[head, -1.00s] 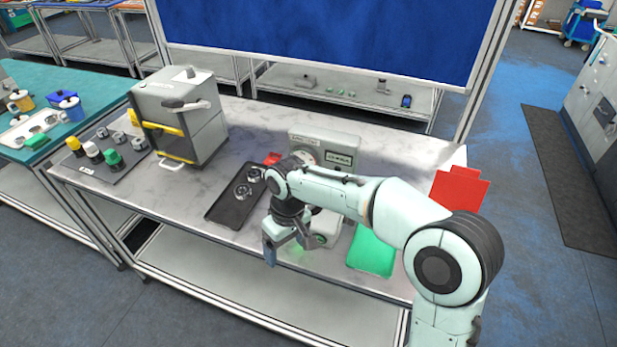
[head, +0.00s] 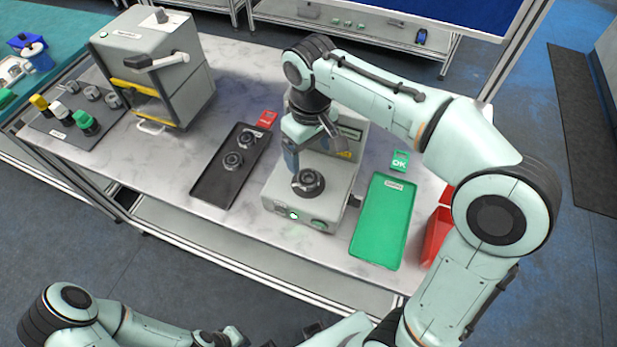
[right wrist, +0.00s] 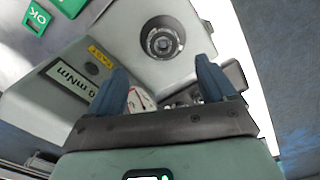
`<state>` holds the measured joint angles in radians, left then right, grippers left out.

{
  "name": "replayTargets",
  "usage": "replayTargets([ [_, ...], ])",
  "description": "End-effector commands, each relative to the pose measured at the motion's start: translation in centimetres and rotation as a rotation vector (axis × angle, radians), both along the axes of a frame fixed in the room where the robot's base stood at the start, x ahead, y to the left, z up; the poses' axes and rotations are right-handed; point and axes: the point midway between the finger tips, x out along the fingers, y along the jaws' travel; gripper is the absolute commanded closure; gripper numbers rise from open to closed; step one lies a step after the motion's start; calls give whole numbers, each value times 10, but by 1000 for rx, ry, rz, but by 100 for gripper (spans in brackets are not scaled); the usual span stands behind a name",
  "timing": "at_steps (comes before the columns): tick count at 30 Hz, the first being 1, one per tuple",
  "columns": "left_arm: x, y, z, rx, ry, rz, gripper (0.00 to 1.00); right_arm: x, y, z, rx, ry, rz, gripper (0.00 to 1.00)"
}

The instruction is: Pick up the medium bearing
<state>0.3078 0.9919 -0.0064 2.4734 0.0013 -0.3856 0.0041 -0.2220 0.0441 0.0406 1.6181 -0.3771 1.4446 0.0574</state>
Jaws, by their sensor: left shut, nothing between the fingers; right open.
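Dark ring-shaped bearings show in the head view. One bearing (head: 308,182) sits on the front platform of the grey measuring machine (head: 330,205); it also shows in the right wrist view (right wrist: 162,40). Two more bearings (head: 245,140) (head: 233,161) lie on the black tray (head: 213,186) to its left. I cannot tell which bearing is the medium one. My right gripper (right wrist: 160,85) is open and empty, its blue fingers pointing toward the machine, the bearing beyond the fingertips. My left arm comes in at the bottom left; its gripper is not clearly seen.
A green tray (head: 368,249) is right of the machine, with a green OK sign (head: 400,161) behind it. A red bin (head: 434,239) stands farther right. A press-like machine (head: 180,60) and a dark mat with several parts (head: 100,137) are on the left.

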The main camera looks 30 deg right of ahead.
Motion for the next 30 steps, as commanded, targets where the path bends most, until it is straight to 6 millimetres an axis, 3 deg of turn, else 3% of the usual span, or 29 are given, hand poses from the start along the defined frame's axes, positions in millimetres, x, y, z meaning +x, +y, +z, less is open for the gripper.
replayTargets([
  [3, -4, 0, -6, 0, 4, 0, 100, 0, 0, -20, 0, 2, -1, 16],
  [10, -5, 0, -8, -1, 5, -1, 100, 0, 2, -36, 0, 2, 0, 16],
  [18, -8, 0, -13, -1, 8, -1, 100, 0, 6, -74, 1, 1, 0, 16],
  [28, -8, 0, -14, 0, 9, -1, 100, 1, 6, -80, 0, -1, 0, 16],
  [30, -8, 0, -14, 0, 9, -1, 100, 1, 7, -80, 0, -1, 0, 39],
])
